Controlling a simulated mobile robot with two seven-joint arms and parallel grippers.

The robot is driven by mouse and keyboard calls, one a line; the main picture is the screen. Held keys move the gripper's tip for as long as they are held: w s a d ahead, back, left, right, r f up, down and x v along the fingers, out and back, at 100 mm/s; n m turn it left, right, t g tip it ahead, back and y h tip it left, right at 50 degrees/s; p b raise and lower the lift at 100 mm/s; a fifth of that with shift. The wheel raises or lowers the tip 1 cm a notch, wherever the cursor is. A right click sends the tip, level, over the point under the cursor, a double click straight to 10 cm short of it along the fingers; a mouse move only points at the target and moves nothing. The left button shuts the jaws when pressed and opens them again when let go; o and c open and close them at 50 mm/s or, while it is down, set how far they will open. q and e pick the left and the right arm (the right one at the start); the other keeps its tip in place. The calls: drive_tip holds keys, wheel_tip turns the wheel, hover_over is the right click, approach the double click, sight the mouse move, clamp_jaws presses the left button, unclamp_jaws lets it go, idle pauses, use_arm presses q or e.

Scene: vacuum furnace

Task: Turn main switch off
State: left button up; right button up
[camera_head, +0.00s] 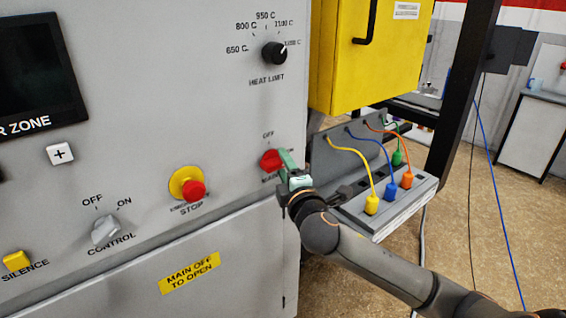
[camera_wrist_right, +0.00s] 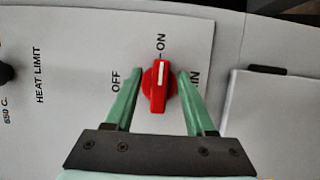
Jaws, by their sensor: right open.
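The red main switch (camera_head: 270,160) is on the grey front panel, below the OFF label (camera_head: 268,135). In the right wrist view the red knob (camera_wrist_right: 157,88) has a white mark that points up toward the ON label (camera_wrist_right: 161,43). The OFF label there lies to its left. My right gripper (camera_head: 285,160) has green fingers and is in front of the switch. In the wrist view its open fingers (camera_wrist_right: 160,76) stand on either side of the knob, with gaps visible. I cannot tell whether their tips reach the panel. My left gripper is not in view.
A yellow box (camera_head: 370,60) juts out above and right of the switch. A grey socket unit (camera_head: 390,205) with coloured plugs and cables is close to my right arm. The heat limit knob (camera_head: 274,53), red stop button (camera_head: 192,190) and control knob (camera_head: 106,231) share the panel.

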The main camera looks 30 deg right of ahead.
drive_tip(key=shift+w+d, duration=0.1)
drive_tip(key=shift+w, duration=0.4)
clamp_jaws()
idle(0.3)
